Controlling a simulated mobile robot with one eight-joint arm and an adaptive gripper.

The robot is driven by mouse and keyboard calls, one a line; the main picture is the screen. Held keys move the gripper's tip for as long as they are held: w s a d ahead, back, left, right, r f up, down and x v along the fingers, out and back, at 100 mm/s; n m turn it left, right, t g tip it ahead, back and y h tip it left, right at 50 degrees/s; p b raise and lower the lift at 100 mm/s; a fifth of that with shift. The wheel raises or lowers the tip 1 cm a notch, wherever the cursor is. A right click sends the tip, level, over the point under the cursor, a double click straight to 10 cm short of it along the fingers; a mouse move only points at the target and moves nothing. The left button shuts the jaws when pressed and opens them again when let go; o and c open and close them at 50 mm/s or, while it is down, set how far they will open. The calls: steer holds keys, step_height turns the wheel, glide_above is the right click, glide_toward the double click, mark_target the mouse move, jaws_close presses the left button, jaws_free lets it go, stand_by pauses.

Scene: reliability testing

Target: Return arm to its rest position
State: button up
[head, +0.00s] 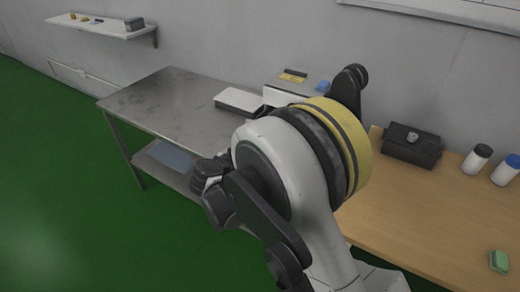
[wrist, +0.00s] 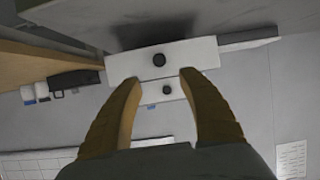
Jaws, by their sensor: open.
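My gripper (wrist: 160,76) shows in the wrist view with its two yellow-brown fingers spread apart. Nothing is held between them. Beyond the fingertips is a white box-like unit (wrist: 190,55) with dark round knobs, apart from the fingers as far as I can see. In the head view my arm is folded up large in the middle, with a white link and a yellow band. It hides part of the tables behind it, and I cannot make out the fingers there.
A metal table (head: 150,100) stands at left with a pale box (head: 240,101) on it. A wooden table (head: 420,225) at right holds a black case (head: 411,148), two white bottles and a green sponge (head: 499,261). A wall shelf (head: 100,27) is at upper left. Green floor (head: 60,190) is clear.

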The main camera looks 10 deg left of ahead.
stand_by(0.3)
steer(key=s+d+r+n+g, duration=0.1)
steer(key=s+d+r, duration=0.1)
steer(key=d+r, duration=0.35)
steer(key=s+d+r+g, duration=0.1)
steer(key=d+r+g, duration=0.1)
steer(key=d, duration=0.6)
steer(key=s+d+r+n+g, duration=0.1)
steer(key=s+d+r, duration=0.15)
steer(key=d, duration=0.45)
steer(key=s+d+y, duration=0.1)
steer(key=s+d, duration=0.3)
steer(key=s, duration=0.3)
steer(key=s+d+r+n+g+y, duration=0.1)
steer(key=s+d+y, duration=0.1)
steer(key=s+d, duration=0.2)
steer(key=s+d+r+n+y, duration=0.1)
steer(key=s+d, duration=0.3)
steer(key=s, duration=0.7)
steer(key=shift+d+g+y, duration=0.3)
steer(key=shift+d, duration=0.1)
steer(key=shift+s, duration=0.1)
